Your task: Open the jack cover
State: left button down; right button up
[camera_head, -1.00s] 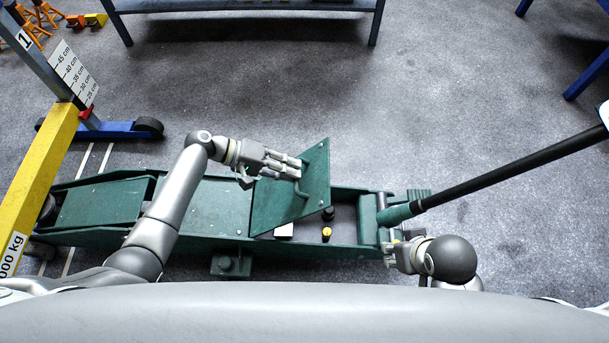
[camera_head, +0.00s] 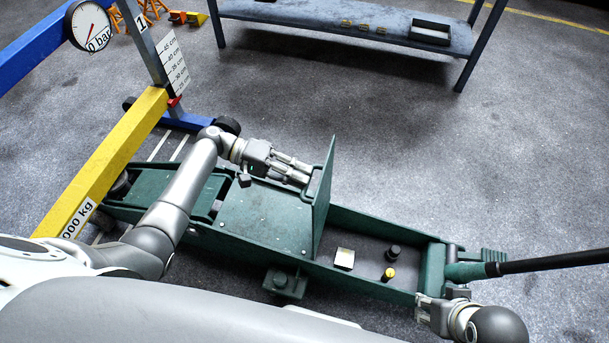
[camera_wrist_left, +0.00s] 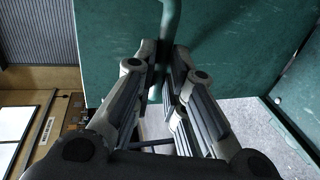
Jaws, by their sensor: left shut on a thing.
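The green jack cover (camera_head: 324,198) stands nearly upright on the long green trolley jack (camera_head: 256,217). My left gripper (camera_head: 308,174) is on the left side of the cover, shut on its handle. In the left wrist view the fingers (camera_wrist_left: 164,70) close around the green bar of the cover handle (camera_wrist_left: 170,20). The compartment right of the cover lies open, with a white block (camera_head: 344,259), a black knob (camera_head: 393,252) and a yellow-topped knob (camera_head: 388,274). My right gripper (camera_head: 424,306) is low at the jack's right end; its fingers are too small to judge.
A black pump lever (camera_head: 550,262) extends right from the jack. A yellow beam (camera_head: 110,160) with a gauge (camera_head: 90,25) and blue frame stands at left. A blue-legged bench (camera_head: 350,25) is at the back. The grey floor between bench and jack is clear.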

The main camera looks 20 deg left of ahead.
pick_arm(q)
jog(key=shift+s+a+f, duration=0.15)
jog(key=shift+a+f, duration=0.1)
jog(key=shift+f, duration=0.25)
jog(key=shift+s+a+f, duration=0.15)
jog(key=shift+a+f, duration=0.1)
jog(key=shift+f, duration=0.25)
pick_arm(e)
jog(key=shift+a+f, duration=0.2)
pick_arm(q)
jog(key=c, duration=1.7)
grip_release()
jog(key=shift+c, duration=0.2)
jog(key=shift+o, duration=1.3)
jog(key=shift+w+d+f, duration=0.1)
jog(key=shift+w+f, duration=0.05)
pick_arm(e)
jog(key=shift+w+d, duration=0.1)
pick_arm(q)
jog(key=v, duration=1.2)
jog(key=shift+w+r, duration=0.15)
jog(key=shift+r, duration=0.3)
